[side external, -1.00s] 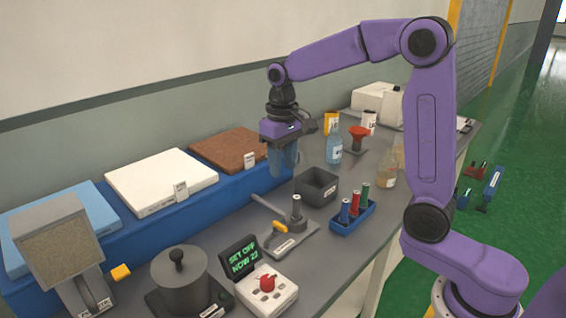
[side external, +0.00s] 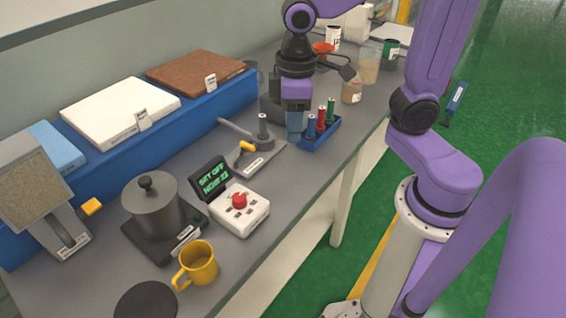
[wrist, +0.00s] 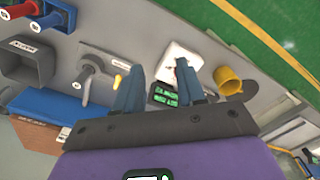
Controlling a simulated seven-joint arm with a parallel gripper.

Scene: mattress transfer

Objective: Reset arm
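My gripper (side external: 295,132) hangs pointing down above the grey bench, just left of the blue rack in the side view. In the wrist view its two blue fingers (wrist: 158,95) are spread apart with nothing held between them. The bench surface shows beyond them. The white (side external: 118,108), brown (side external: 196,72) and blue (side external: 50,148) slabs lie on a long blue platform (side external: 180,122) along the wall, away from my gripper. The grey open box is largely hidden behind my gripper in the side view but shows in the wrist view (wrist: 28,62).
Near my gripper stand the blue rack (side external: 322,140) with several coloured cylinders and a lever fixture (side external: 258,158). A white control box (side external: 240,212) with a screen, a lidded pot (side external: 152,205) and a yellow mug (side external: 197,266) stand nearer the camera. Jars stand behind.

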